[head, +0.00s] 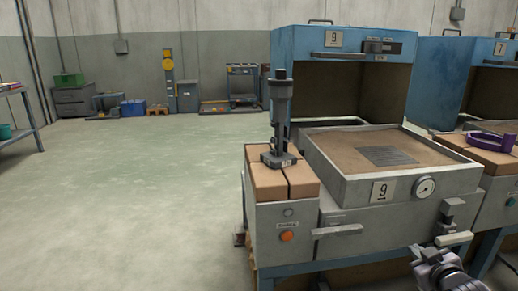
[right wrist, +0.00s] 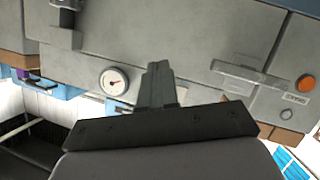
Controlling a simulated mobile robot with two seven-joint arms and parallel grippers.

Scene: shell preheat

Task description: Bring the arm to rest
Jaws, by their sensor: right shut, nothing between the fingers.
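My right gripper (head: 454,239) is at the lower right of the head view, in front of the grey front of station 9 (head: 390,215). In the right wrist view its fingers (right wrist: 158,85) are together, with nothing between them. They point at the grey front panel (right wrist: 190,35), with the round gauge (right wrist: 114,82) to their left and the bar handle (right wrist: 247,75) to their right. I cannot tell the exact gap to the panel. My left gripper is in neither view.
A dark upright device (head: 280,120) stands on brown blocks (head: 258,180) left of the sandy tray (head: 335,150). The blue hood (head: 290,75) is behind. A purple ring (head: 490,142) lies on the neighbouring station at right. Open floor (head: 130,190) fills the left.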

